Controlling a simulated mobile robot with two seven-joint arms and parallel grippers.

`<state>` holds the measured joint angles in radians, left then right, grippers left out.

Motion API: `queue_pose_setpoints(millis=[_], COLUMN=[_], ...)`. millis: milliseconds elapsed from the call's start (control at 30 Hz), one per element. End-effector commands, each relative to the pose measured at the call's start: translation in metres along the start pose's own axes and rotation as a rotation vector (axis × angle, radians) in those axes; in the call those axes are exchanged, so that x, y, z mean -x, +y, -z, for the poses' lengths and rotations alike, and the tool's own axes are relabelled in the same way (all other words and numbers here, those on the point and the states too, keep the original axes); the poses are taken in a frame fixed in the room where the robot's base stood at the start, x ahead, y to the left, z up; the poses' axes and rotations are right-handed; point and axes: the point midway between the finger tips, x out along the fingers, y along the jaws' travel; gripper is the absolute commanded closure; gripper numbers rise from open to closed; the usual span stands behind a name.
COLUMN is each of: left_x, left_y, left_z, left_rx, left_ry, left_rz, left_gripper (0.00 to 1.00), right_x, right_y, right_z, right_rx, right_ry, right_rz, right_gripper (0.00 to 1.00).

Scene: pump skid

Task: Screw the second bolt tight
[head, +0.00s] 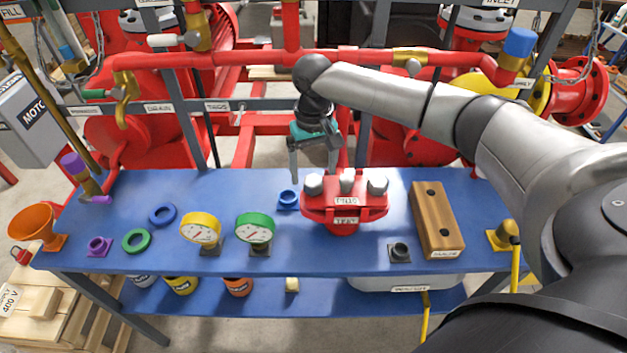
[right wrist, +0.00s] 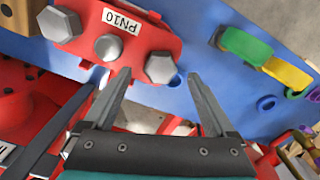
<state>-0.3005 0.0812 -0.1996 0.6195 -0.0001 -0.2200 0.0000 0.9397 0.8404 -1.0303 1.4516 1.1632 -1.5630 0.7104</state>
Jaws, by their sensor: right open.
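The red flanged part (head: 344,209) stands on the blue bench, with a PN10 label between its bolts in the right wrist view (right wrist: 85,38). Two grey hex bolt heads show on its top: the left one (head: 313,184) and the right one (head: 377,184). My right gripper (head: 314,173) is open and empty, behind and above the flange's left end. In the right wrist view the left bolt head (right wrist: 160,67) appears between my open fingertips (right wrist: 158,76), apart from them. My left gripper is not in view.
A wooden block with two dark holes (head: 437,222) lies right of the flange. A green gauge (head: 255,228), a yellow gauge (head: 201,229) and a blue socket (head: 288,198) stand left of it. Red pipework (head: 250,57) runs behind the bench.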

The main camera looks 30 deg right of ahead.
Motion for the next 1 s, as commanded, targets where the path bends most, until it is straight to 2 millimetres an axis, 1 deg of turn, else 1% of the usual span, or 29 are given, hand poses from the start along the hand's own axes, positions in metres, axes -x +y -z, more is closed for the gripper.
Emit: queue_pose_setpoints(millis=[33, 100, 233, 400, 633, 1000], left_x=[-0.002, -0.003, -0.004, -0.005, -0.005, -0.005], left_y=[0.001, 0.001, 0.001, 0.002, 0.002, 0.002], left_z=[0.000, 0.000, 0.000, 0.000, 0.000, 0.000], left_rx=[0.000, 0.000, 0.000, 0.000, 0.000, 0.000], left_ry=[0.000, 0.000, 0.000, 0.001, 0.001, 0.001], left_rz=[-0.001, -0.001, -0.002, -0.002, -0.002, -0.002], left_gripper=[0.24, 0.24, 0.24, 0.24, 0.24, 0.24], right_x=[-0.010, -0.020, -0.032, -0.038, -0.038, -0.037], right_y=[0.000, -0.001, -0.001, 0.000, 0.000, 0.000], right_z=[-0.001, -0.001, 0.000, 0.000, 0.000, 0.000], right_rx=[0.000, 0.000, -0.001, -0.001, 0.000, 0.000], right_ry=[-0.003, -0.002, -0.001, 0.000, 0.000, 0.000], right_rz=[-0.001, 0.000, 0.001, 0.000, 0.000, 0.000], right_gripper=[0.10, 0.10, 0.10, 0.10, 0.10, 0.51])
